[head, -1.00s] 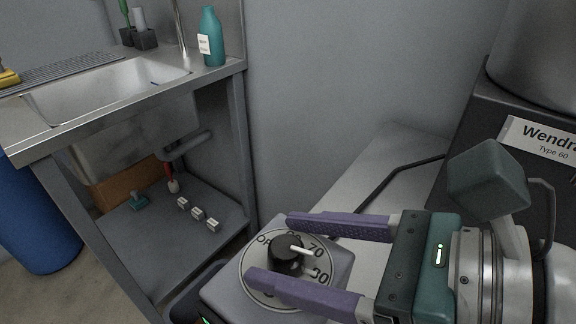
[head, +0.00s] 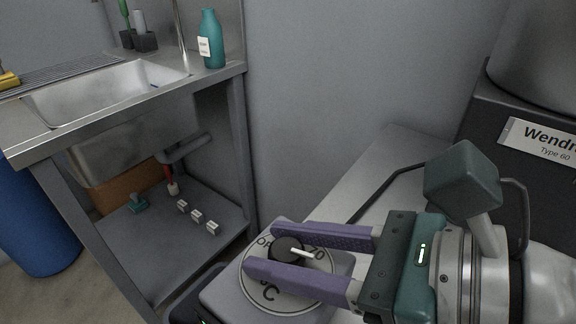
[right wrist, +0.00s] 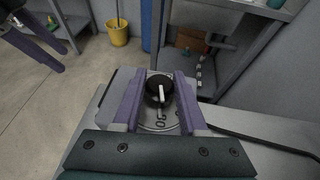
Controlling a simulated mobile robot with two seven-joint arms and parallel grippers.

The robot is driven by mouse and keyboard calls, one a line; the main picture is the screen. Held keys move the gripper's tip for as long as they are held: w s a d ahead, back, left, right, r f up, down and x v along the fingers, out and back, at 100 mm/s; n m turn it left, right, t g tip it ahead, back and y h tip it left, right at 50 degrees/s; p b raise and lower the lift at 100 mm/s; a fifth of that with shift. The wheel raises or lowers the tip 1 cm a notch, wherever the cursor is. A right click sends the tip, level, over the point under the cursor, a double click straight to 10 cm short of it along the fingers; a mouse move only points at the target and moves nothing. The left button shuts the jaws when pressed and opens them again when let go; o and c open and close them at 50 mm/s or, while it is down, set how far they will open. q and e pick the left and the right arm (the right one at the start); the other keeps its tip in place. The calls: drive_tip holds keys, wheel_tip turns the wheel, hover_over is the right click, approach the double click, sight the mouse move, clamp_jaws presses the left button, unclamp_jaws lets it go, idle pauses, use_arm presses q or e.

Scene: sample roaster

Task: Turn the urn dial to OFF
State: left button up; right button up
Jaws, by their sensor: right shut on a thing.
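The urn dial (head: 251,285) is a round pale plate with printed numbers and a black knob (head: 288,246) with a white pointer. In the head view the pointer points right, towards the 70 mark; the OFF lettering at the upper left is partly covered. My right gripper (head: 284,254) reaches in from the right, with its purple fingers shut on the knob from both sides. The knob (right wrist: 158,92) also shows between the fingers in the right wrist view.
A dark cable (head: 375,196) runs over the counter. A steel sink unit (head: 130,100) stands at left.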

clamp_jaws()
drive_tip(key=shift+w+n+g+y+p, duration=0.1)
drive_tip(key=shift+n+g+y+p, duration=0.3)
drive_tip(key=shift+n+g, duration=0.45)
drive_tip(key=shift+n+g+y, duration=0.3)
drive_tip(key=shift+n+g, duration=0.55)
drive_tip(key=shift+g, duration=0.1)
drive_tip(key=o, duration=1.1)
unclamp_jaws()
drive_tip(key=p+v, duration=0.1)
drive_tip(key=v, duration=0.9)
drive_tip(key=shift+p, duration=0.35)
